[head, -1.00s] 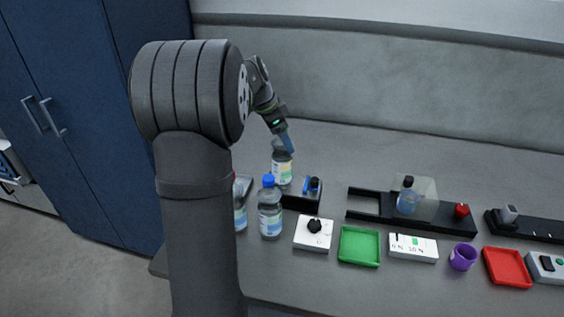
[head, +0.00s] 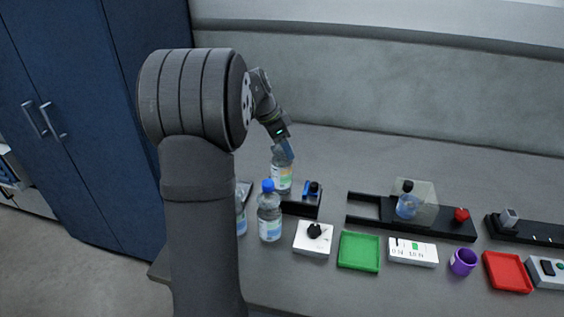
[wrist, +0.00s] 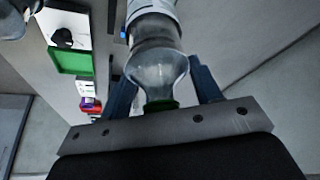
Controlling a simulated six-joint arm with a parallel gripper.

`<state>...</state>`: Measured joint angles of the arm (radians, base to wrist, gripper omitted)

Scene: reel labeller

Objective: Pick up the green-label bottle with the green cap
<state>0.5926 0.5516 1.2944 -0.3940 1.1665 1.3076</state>
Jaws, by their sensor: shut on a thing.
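The clear green-label bottle (head: 282,178) stands upright at the back left of the bench, its label partly green. In the wrist view the clear bottle (wrist: 157,72) lies between the two blue fingers, with its green cap (wrist: 161,105) close to the palm. My gripper (head: 285,151) points down over it and is shut on its upper part. In the head view the fingers hide the cap. Whether the base touches the bench is hard to tell.
A blue-capped bottle (head: 269,212) stands in front, with another bottle (head: 240,212) partly hidden by my arm. A black device (head: 302,203) is close on the right. Further right are a white knob box (head: 313,239), green tray (head: 359,251), black rail fixture (head: 448,227) and purple cup (head: 463,262).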

